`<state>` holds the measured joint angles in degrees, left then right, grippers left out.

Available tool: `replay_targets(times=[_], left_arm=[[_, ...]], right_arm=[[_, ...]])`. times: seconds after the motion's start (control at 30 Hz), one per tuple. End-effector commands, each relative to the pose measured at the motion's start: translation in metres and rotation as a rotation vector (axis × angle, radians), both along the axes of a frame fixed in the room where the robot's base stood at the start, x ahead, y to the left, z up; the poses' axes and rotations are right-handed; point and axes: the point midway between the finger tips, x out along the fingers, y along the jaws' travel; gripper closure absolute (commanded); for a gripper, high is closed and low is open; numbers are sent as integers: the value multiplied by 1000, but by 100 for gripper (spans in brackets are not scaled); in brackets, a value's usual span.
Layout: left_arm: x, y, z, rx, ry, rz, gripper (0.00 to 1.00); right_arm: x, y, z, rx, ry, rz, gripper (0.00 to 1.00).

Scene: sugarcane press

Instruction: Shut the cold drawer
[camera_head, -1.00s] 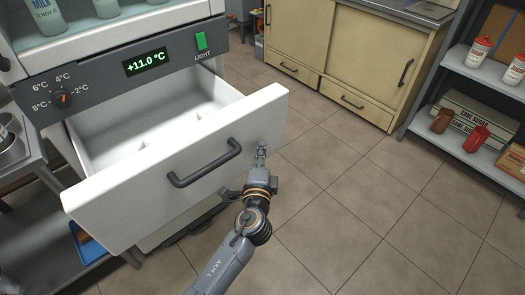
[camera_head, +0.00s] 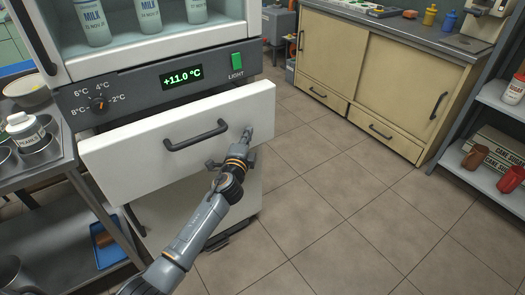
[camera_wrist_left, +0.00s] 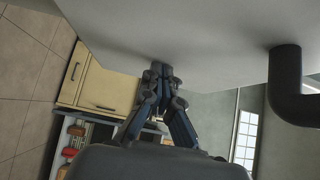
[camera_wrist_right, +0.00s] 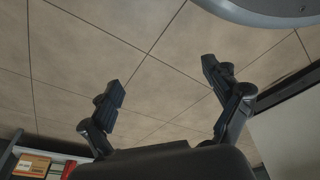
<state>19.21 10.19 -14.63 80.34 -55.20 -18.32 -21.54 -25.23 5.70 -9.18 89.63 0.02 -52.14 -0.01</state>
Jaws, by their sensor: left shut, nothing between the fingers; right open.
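The cold drawer (camera_head: 150,165) is the white drawer under the fridge's control panel. Its front stands a little out from the cabinet, and its inside is almost hidden from the head view. A dark bar handle (camera_head: 195,138) sits on the front; it also shows at the right of the left wrist view (camera_wrist_left: 287,85). My left gripper (camera_head: 247,133) is shut and empty, with its fingertips at the drawer front, right of the handle. In the left wrist view the closed fingertips (camera_wrist_left: 160,70) appear to touch the white front. My right gripper (camera_wrist_right: 162,80) is open and empty above the floor.
The panel display (camera_head: 181,76) reads +11.0 °C. A metal side table (camera_head: 50,175) with pots stands close at the left. Beige cabinets (camera_head: 375,75) stand behind, and a shelf (camera_head: 480,170) is at the right. The tiled floor between is clear.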

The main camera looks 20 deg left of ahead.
Motion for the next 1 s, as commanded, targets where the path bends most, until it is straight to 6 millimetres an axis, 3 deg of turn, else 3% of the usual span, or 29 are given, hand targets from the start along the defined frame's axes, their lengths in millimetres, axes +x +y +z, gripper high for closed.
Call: replay_targets(times=[0.2,0.4,0.63,1.0], left_arm=[[31,37,-2,3,-1,2,100],[47,56,-1,0,0,1,100],[55,65,0,0,0,1,100],[56,68,3,1,-3,6,100]], right_arm=[[15,1,29,1,-20,-3,11],[21,2,51,2,-30,-6,11],[23,2,63,2,-34,-7,11],[23,2,64,2,-34,-7,11]])
